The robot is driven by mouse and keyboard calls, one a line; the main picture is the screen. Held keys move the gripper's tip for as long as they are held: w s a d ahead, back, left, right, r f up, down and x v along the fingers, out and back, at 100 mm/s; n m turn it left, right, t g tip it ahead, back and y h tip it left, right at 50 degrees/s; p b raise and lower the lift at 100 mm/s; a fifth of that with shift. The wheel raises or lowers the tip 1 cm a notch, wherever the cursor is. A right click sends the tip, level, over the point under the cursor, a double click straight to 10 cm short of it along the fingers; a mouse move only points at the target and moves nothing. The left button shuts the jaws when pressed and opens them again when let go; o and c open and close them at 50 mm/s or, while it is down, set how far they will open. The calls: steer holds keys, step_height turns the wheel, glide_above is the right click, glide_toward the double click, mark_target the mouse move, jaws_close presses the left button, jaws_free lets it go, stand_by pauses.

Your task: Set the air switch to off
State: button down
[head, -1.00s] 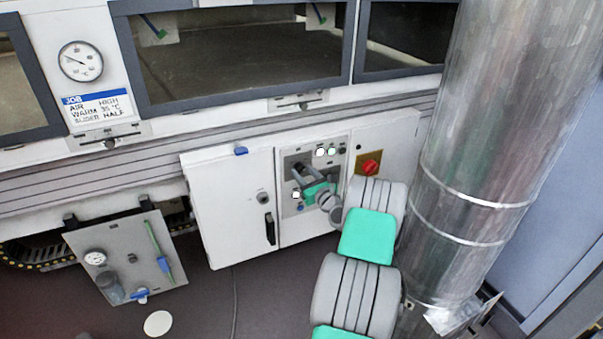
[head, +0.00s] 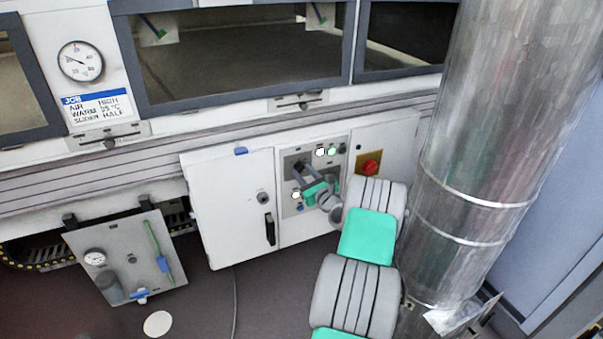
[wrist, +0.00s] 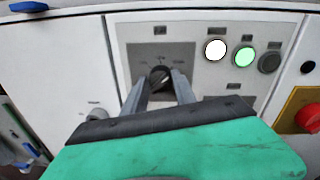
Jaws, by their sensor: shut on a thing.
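The air switch (wrist: 160,75) is a dark rotary knob on a grey plate with small markings around it. It stands on the control panel (head: 329,149) of the white cabinet. My gripper (wrist: 158,82) reaches the panel from the front, its two grey fingers on either side of the knob, shut on it. In the head view my gripper (head: 300,168) is at the upper left of the panel and covers most of the switch. The knob's pointer and the tiny labels are too small to read surely.
White and green lamps (wrist: 244,57) glow right of the switch, beside a dark button (wrist: 269,62). A red knob (head: 370,167) on a yellow plate is further right. The cabinet door with a black handle (head: 270,229) is left. A large metal duct (head: 490,150) stands at right.

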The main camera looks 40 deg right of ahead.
steer(key=n+b, duration=0.1)
steer(key=n, duration=0.3)
steer(key=shift+a+f+n, duration=0.1)
steer(key=shift+n, duration=0.3)
steer(key=n+b, duration=0.2)
steer(key=n, duration=0.3)
steer(key=shift+g, duration=0.4)
steer(key=n+b, duration=0.3)
steer(key=n, duration=0.3)
steer(key=shift+h+b, duration=0.4)
steer(key=shift+r+n+b, duration=0.25)
steer(key=shift+n+b, duration=0.5)
steer(key=shift+n, duration=0.35)
steer(key=shift+r, duration=0.15)
steer(key=c, duration=1.3)
jaws_free()
steer(key=shift+o, duration=1.4)
steer(key=shift+f, duration=0.2)
steer(key=shift+a, duration=0.1)
